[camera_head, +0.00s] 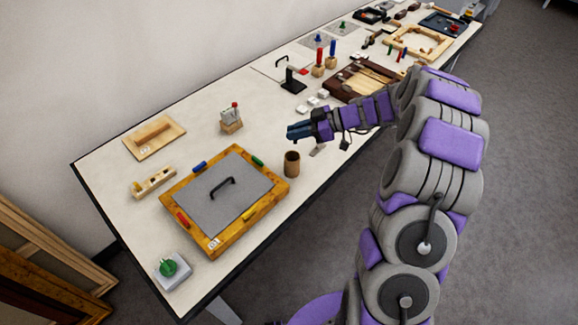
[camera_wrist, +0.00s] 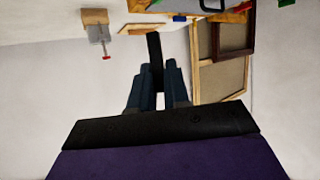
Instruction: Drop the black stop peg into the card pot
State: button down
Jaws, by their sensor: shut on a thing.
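The card pot (camera_head: 292,165) is a small brown open cylinder standing upright on the table, right beside the framed grey board. My gripper (camera_head: 299,132) is above the table, just beyond the pot in the head view and apart from it. In the wrist view my gripper's blue fingers (camera_wrist: 157,68) are shut on the black stop peg (camera_wrist: 154,44), a dark bar that sticks out past the fingertips. I cannot make out the peg in the head view. The pot does not show in the wrist view.
The orange-framed grey board (camera_head: 215,205) with a black handle lies left of the pot. A block with a red-topped clamp (camera_head: 231,119) stands behind it. A black stand (camera_head: 293,80) and small white blocks (camera_head: 313,102) lie farther back. The table's front edge is close to the pot.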

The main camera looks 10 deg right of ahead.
jog(key=shift+f+p, duration=0.5)
jog(key=shift+f, duration=1.1)
jog(key=c, duration=1.4)
grip_release()
jog(key=shift+d, duration=0.1)
jog(key=o, duration=0.4)
jog(key=shift+d, duration=0.85)
jog(key=shift+s+a+r, duration=0.1)
jog(key=shift+a+r, duration=0.05)
jog(key=shift+a, duration=0.15)
jog(key=shift+d+f+p+v, duration=0.15)
jog(key=shift+p+v, duration=0.15)
jog(key=shift+v, duration=2.7)
jog(key=shift+d+f+p+v, duration=0.15)
jog(key=shift+p+v, duration=0.2)
jog(key=shift+v, duration=2.65)
jog(key=shift+f+p+v, duration=0.15)
jog(key=shift+p+v, duration=0.15)
jog(key=shift+v, duration=2.7)
